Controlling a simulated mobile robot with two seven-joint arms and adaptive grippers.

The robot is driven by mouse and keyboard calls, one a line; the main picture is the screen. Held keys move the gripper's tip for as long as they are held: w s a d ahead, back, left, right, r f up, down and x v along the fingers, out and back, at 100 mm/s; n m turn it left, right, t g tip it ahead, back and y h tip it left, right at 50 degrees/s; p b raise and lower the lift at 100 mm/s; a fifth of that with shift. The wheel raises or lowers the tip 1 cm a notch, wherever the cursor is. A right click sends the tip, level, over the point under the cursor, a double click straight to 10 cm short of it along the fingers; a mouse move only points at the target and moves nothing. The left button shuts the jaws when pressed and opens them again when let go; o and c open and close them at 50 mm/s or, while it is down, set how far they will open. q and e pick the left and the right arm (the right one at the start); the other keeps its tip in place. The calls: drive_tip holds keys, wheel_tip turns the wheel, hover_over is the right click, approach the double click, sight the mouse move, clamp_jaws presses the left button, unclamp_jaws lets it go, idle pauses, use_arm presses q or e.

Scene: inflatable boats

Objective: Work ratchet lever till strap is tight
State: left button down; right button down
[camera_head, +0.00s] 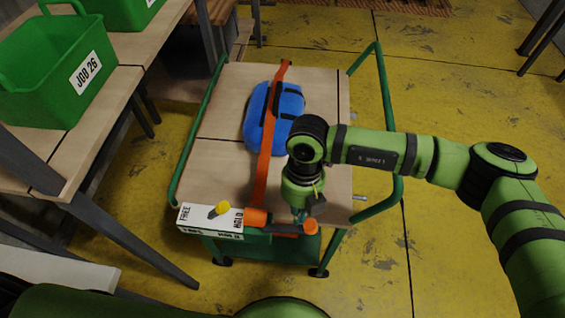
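An orange strap (261,180) runs from the far edge of the cart over a blue bundle (289,105) with black bands to an orange drum (256,217) at the near edge. The strap looks straight; its tension cannot be told. Beside the drum is a white box (206,220) marked FREE and HOLD, with a yellow knob (221,209) between the words. An orange lever end (310,227) shows to the right of the drum. My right gripper (302,213) points down right at the lever; its fingers are small and partly hidden, so contact is unclear. My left gripper is out of view.
The wooden-topped cart (222,125) has green side rails (386,100) that stand above its top. A bench at left holds a green crate (40,95) labelled JOB 26.

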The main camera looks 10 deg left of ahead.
wheel_tip(320, 180, down, 4)
drive_tip(key=b, duration=0.3)
drive_tip(key=r+p, duration=0.1)
drive_tip(key=r, duration=0.1)
drive_tip(key=r+p, duration=0.2)
drive_tip(key=r, duration=0.1)
drive_tip(key=r+p, duration=0.2)
drive_tip(key=r, duration=0.1)
drive_tip(key=shift+s+d, duration=0.1)
drive_tip(key=shift+d, duration=0.15)
drive_tip(key=shift+a+f, duration=0.1)
drive_tip(key=shift+a, duration=0.15)
wheel_tip(320, 180, up, 5)
drive_tip(key=p, duration=0.3)
